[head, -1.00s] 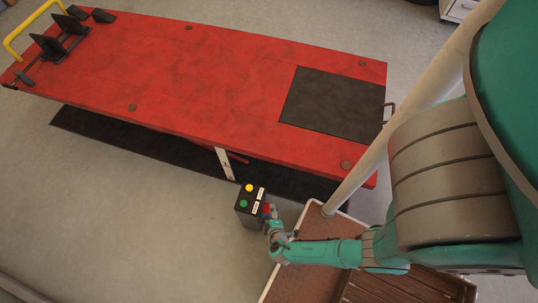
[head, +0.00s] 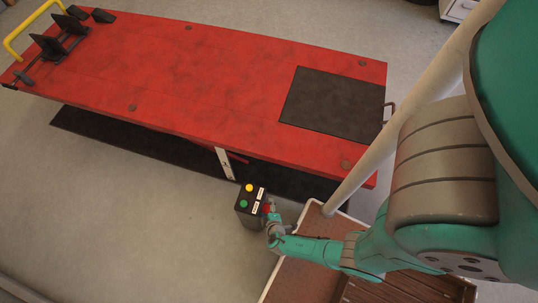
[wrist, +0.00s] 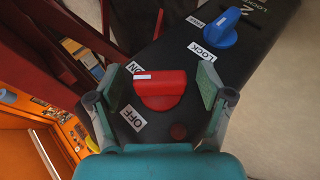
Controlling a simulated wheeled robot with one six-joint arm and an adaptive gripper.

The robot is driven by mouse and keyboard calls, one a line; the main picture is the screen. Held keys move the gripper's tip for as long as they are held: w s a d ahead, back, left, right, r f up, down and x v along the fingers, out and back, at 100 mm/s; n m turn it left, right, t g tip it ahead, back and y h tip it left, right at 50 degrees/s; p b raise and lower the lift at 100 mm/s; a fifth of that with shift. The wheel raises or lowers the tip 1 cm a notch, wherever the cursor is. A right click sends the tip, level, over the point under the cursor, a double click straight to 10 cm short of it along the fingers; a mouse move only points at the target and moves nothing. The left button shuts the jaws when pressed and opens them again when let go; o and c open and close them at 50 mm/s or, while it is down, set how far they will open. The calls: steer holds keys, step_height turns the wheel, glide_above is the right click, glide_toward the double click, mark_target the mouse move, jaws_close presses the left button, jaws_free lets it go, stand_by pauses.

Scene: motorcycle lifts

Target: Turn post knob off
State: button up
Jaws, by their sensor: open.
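The red post knob (wrist: 160,95) sits on the dark control post (head: 249,207), on the face toward my arm. In the wrist view its grip bar lies roughly crosswise. A white mark on the bar's left end is beside the ON label (wrist: 124,72); the OFF label (wrist: 133,118) is below left. My gripper (wrist: 160,78) is open, one finger on each side of the knob. I cannot tell whether either finger touches it. In the head view my gripper (head: 271,213) is at the post's right side, where the knob is mostly hidden.
A blue knob (wrist: 221,30) with a LOCK label (wrist: 203,51) is beyond the red one. Yellow (head: 249,188) and green (head: 244,204) buttons top the post. The red lift table (head: 220,75) stands behind it. Open floor (head: 150,225) lies left of the post.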

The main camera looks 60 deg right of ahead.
steer(key=c, duration=1.2)
steer(key=shift+o, duration=0.2)
steer(key=shift+f, duration=0.1)
steer(key=shift+f+h, duration=0.15)
steer(key=shift+h, duration=0.65)
steer(key=shift+n+t+h, duration=0.3)
steer(key=shift+t+h, duration=0.1)
steer(key=shift+t, duration=0.1)
steer(key=o, duration=1.2)
steer(key=shift+c, duration=0.2)
steer(key=shift+r, duration=0.2)
steer(key=shift+a, duration=0.2)
